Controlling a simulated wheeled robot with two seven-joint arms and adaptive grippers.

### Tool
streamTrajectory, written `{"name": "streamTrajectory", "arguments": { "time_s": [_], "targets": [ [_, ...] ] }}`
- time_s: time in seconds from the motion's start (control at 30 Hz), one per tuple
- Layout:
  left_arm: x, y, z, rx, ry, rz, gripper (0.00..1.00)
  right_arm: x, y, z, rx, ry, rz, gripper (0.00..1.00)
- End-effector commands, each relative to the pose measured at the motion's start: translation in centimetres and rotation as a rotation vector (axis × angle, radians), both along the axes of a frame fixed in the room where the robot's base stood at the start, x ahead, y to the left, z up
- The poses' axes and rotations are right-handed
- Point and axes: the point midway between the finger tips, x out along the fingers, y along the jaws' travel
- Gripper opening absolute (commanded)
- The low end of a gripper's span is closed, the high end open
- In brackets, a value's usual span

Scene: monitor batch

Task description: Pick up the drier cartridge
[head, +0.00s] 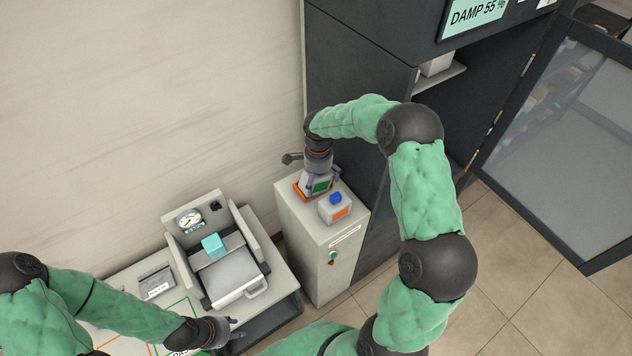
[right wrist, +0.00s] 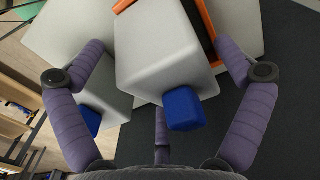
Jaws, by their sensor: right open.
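Two pale box-shaped cartridges with blue knobs stand on top of a narrow grey cabinet. The one with a green label (head: 321,187) sits at an orange frame (head: 298,191); the one with an orange label (head: 337,210) stands nearer the front. I cannot tell by name which is the drier. My right gripper (head: 319,180) points down over the green-labelled cartridge, its fingers open on either side of it. In the right wrist view this pale block (right wrist: 160,50) and its blue knob (right wrist: 184,108) lie between the fingers. My left gripper (head: 232,328) is low over the bench; its opening is unclear.
The grey cabinet (head: 300,240) has a front label and a small green and red control. A bench at left holds a device with a dial (head: 190,220) and a cyan block (head: 213,246). A dark tall unit (head: 345,60) stands close behind the cabinet, its display reading DAMP 55 %.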

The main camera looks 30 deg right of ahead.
Motion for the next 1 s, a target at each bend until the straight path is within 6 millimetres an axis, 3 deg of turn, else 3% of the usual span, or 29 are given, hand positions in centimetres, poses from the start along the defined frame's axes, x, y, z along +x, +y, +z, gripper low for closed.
{"name": "streamTrajectory", "arguments": {
  "time_s": [0.27,0.47,0.53,0.57,0.83,1.0],
  "targets": [
    [0.0,0.0,-0.1,0.000,0.000,0.000,0.40,0.0,0.0,-0.4,-0.001,-0.001,0.000,0.97],
    [0.0,0.0,-0.1,0.000,0.000,0.000,0.40,0.0,0.0,-0.4,0.000,-0.001,0.000,0.41],
    [0.0,0.0,-0.1,0.000,0.000,0.000,0.40,0.1,0.0,-0.4,-0.001,-0.002,0.000,0.41],
    [0.0,0.0,-0.1,0.000,0.000,0.000,0.40,0.1,0.0,-0.4,-0.001,-0.001,0.000,0.34],
    [0.0,0.0,0.0,0.000,0.000,0.000,0.40,0.0,0.0,-0.2,0.000,-0.001,0.000,0.34],
    [0.0,0.0,0.3,0.000,0.000,0.000,0.40,0.1,0.0,1.1,-0.001,-0.003,0.000,0.34]
  ]
}}
